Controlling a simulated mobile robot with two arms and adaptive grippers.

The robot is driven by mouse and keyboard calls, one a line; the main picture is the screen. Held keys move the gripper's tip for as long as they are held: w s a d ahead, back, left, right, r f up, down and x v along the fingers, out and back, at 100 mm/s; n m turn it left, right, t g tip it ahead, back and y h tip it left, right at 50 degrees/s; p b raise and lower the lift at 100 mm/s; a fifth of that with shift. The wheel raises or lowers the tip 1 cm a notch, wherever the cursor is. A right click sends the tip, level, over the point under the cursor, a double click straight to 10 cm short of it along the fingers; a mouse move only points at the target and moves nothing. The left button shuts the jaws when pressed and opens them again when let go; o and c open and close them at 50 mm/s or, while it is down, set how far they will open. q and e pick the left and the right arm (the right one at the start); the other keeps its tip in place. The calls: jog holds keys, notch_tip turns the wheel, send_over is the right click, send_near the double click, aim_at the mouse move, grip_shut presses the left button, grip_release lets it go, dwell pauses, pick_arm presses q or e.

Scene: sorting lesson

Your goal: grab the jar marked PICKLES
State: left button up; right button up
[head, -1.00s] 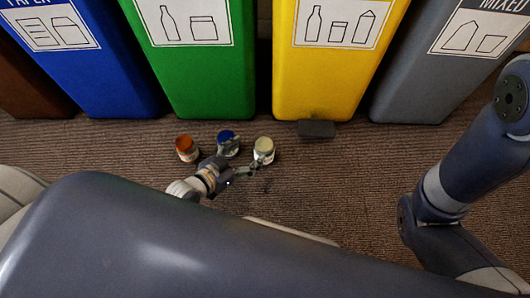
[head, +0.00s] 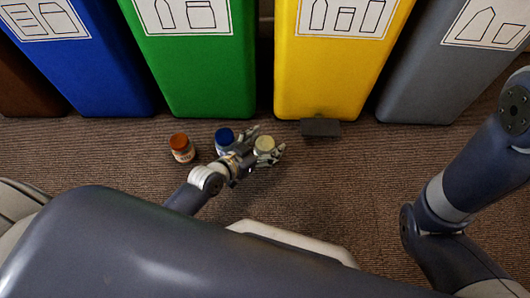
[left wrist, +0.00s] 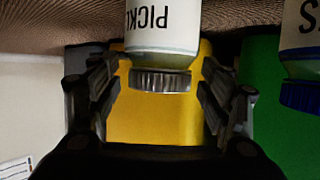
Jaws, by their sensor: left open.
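The jar marked PICKLES (left wrist: 162,38) stands upside down in the left wrist view, with a white label reading "PICKL" and a pale metal lid. In the head view it is the jar with the cream lid (head: 264,144), rightmost of three on the floor. My left gripper (head: 262,147) is open, with one finger on each side of this jar; small gaps show beside it in the left wrist view. The gripper hides part of the jar's body in the head view. My right gripper is out of view.
A blue-lidded jar (head: 224,136) stands close to the left of the gripper, and an orange-lidded jar (head: 181,146) farther left. Behind are blue (head: 95,75), green (head: 205,75), yellow (head: 325,80) and grey (head: 430,75) bins. The yellow bin's dark pedal (head: 320,128) juts out nearby.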

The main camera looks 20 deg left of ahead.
pick_arm(q)
jog(key=c, duration=1.3)
jog(key=shift+s+f, duration=0.1)
